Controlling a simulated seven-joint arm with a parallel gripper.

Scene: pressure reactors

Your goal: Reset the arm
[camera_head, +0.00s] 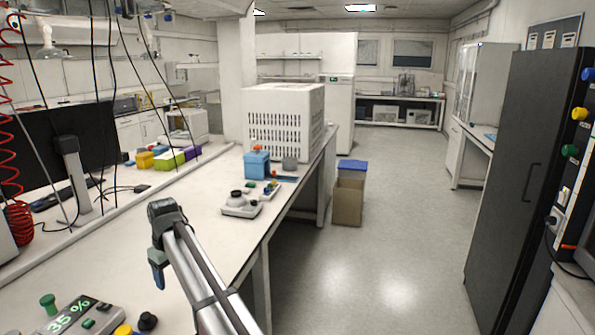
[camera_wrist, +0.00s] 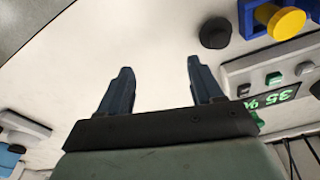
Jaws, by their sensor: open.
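My gripper (camera_head: 158,272) hangs over the front part of the white bench (camera_head: 125,230) in the head view, with its fingers pointing down. In the wrist view my gripper (camera_wrist: 158,85) shows two dark blue fingers spread apart with nothing between them. It is open and empty. The arm link behind my gripper slants to the lower right in the head view.
A device reading "35 %" (camera_head: 75,315) lies at the lower left, beside a black knob (camera_head: 147,321). A small white instrument (camera_head: 240,204), a blue box (camera_head: 257,164) and a large white vented unit (camera_head: 283,120) stand farther along. Cables (camera_head: 97,100) hang at left.

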